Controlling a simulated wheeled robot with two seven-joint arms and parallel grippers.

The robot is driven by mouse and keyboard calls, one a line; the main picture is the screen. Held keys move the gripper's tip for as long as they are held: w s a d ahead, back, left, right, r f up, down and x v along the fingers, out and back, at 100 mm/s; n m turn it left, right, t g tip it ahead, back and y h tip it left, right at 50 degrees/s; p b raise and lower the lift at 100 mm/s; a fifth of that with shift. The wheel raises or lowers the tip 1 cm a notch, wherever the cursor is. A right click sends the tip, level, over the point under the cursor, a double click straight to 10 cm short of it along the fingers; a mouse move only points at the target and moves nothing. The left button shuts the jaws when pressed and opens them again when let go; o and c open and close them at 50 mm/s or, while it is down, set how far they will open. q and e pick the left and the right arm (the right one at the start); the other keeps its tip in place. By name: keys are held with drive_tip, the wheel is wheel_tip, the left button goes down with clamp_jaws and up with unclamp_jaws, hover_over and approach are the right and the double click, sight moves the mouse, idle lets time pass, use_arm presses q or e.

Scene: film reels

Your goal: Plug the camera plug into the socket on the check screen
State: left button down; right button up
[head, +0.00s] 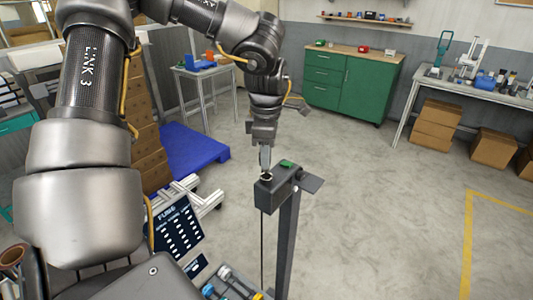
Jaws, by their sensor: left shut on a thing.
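My left gripper (265,157) points down over the near end of a dark box (279,192) on an upright dark post (287,240). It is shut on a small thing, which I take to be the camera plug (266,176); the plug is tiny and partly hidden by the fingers. A thin dark cable (262,245) hangs straight down below it. The box has a green patch (286,163) on top and a flat dark plate at its right side. I cannot tell whether the box is the check screen, and no socket shows clearly. My right gripper is not in view.
A dark panel with white marks (177,228) and a tray of tools (232,285) are at the lower left. A blue pallet (192,150) lies behind. A green cabinet (350,85) and a bench (470,85) stand at the back. The floor to the right is clear.

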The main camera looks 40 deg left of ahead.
use_arm(q)
drive_tip(key=shift+f, duration=0.1)
drive_tip(key=shift+f+b, duration=1.75)
drive_tip(key=shift+f, duration=0.05)
drive_tip(key=c, duration=1.1)
unclamp_jaws()
drive_tip(key=shift+w+r, duration=0.1)
drive_tip(key=shift+r, duration=0.3)
wheel_tip(320, 180, up, 10)
drive_tip(key=shift+d+r, duration=0.1)
